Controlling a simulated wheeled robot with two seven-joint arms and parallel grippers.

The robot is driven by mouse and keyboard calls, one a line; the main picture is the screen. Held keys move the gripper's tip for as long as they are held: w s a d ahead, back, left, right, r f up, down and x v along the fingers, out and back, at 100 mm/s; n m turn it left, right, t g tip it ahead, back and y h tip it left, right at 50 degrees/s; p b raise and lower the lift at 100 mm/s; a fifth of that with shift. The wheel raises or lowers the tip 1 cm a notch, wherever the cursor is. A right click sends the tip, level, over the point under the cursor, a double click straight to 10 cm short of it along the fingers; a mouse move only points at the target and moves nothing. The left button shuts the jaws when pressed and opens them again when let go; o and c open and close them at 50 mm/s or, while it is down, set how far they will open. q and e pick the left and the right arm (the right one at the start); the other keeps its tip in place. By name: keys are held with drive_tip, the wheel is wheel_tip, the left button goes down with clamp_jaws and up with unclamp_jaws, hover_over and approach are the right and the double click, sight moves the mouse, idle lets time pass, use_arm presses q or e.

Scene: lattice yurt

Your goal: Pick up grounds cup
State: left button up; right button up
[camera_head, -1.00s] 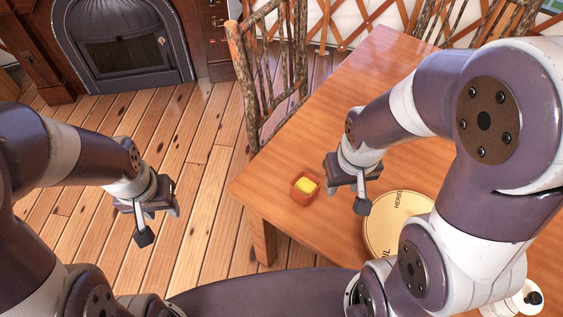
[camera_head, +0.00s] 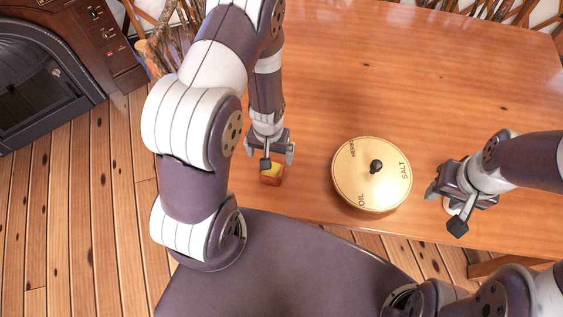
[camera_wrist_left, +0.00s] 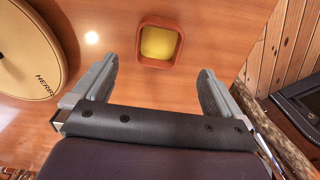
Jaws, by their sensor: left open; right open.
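A small square orange-brown cup (camera_head: 271,180) with yellow content stands near the table's front edge, partly hidden under my left gripper in the head view. I take it to be the grounds cup. My left gripper (camera_head: 270,160) is open above it. In the left wrist view the cup (camera_wrist_left: 158,63) lies ahead of and between the two spread fingers (camera_wrist_left: 158,85), touching neither as far as I can see. My right gripper (camera_head: 452,205) is open and empty over the table, right of the round board.
A round tan board (camera_head: 350,190) with a dark knob, lettered HERBS, SALT and OIL, lies right of the cup. The wooden table (camera_head: 420,80) is clear behind it. Rustic chairs stand at the far edge, a dark stove (camera_head: 40,85) at left.

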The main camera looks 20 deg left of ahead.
sight(272, 174)
use_arm(q)
drive_tip(key=f+b, duration=0.1)
drive_tip(key=f, duration=0.4)
drive_tip(key=f+b, duration=0.1)
drive_tip(key=f, duration=0.4)
drive_tip(key=shift+s+d+f+b, duration=0.1)
drive_tip(key=shift+d+f+b, duration=0.1)
drive_tip(key=shift+f+b, duration=0.2)
drive_tip(key=shift+r, duration=0.1)
drive_tip(key=c, duration=1)
